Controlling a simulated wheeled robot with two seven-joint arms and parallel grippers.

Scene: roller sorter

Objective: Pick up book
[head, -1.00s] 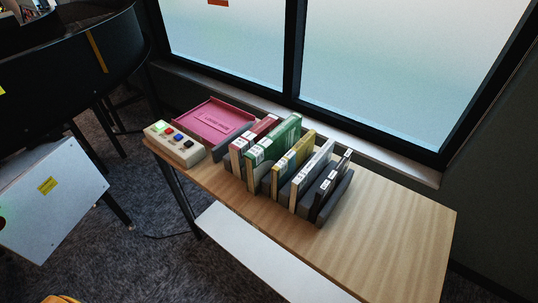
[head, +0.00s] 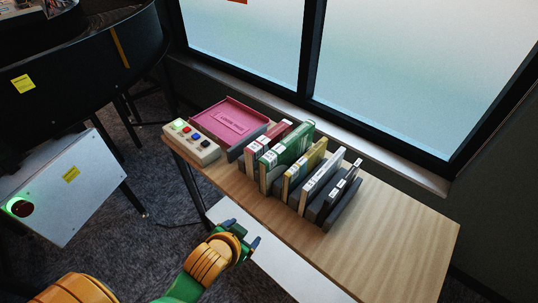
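Several books stand upright in a dark grey rack (head: 325,222) on the wooden table. From left to right they are a red book (head: 270,140), a green book (head: 290,146), a yellow book (head: 306,164), a pale grey book (head: 324,178) and a black book (head: 341,190). Their labelled spines face the front edge. My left gripper (head: 244,234) is in front of the table, left of and apart from the books. Its two fingers are spread and nothing shows between them. My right gripper is out of view.
A pink tray (head: 213,130) and a button box (head: 191,143) with coloured buttons occupy the table's left end. The wooden table (head: 390,235) is bare on the right. A window ledge (head: 400,172) runs behind. A white box (head: 65,195) and a black curved machine stand left.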

